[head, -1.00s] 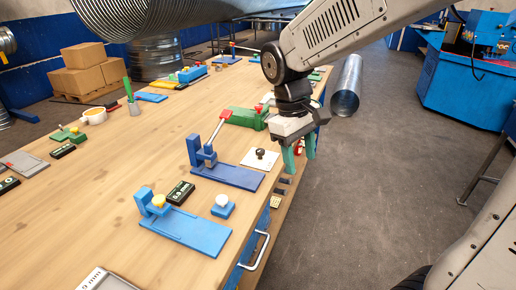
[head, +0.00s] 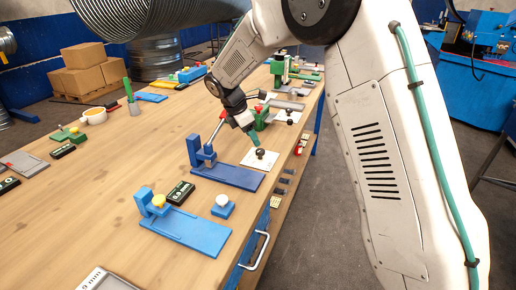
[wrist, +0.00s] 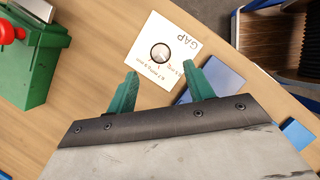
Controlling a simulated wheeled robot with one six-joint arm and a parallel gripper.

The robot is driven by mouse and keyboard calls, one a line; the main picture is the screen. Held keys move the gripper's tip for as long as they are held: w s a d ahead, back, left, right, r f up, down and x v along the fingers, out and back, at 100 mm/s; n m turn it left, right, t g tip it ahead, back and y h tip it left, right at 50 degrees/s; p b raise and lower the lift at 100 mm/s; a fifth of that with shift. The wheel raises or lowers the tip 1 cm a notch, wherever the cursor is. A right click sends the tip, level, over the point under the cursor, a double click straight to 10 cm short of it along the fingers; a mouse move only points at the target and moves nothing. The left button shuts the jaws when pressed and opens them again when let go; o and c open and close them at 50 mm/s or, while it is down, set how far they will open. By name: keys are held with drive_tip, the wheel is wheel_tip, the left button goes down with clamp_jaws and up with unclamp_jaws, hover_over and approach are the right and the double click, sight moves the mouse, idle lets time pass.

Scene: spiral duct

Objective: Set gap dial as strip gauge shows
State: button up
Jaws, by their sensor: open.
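The gap dial is a dark round knob (head: 260,154) on a white plate (head: 251,163) on the bench. In the wrist view the plate (wrist: 185,42) reads "GAP", and the knob (wrist: 160,53) shows a pale top; its pointer setting is too small to read. My gripper (head: 256,142) is just above the dial, and in the wrist view its green fingers (wrist: 163,84) are open and empty, apart from the knob. A grey device with a partly readable "mm" display (head: 103,281) lies at the bottom edge; I cannot tell if it is the strip gauge.
A blue lever tool (head: 228,175) stands left of the dial. A blue clamp (head: 185,228), a black display box (head: 179,192) and a white knob on a blue block (head: 223,205) are nearer. A green block (wrist: 38,70) with a red knob is close by.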

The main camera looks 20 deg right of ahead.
sight(260, 151)
drive_tip(key=x, duration=0.6)
drive_tip(key=shift+d+f, duration=0.1)
drive_tip(key=shift+f, duration=0.2)
drive_tip(key=c, duration=1)
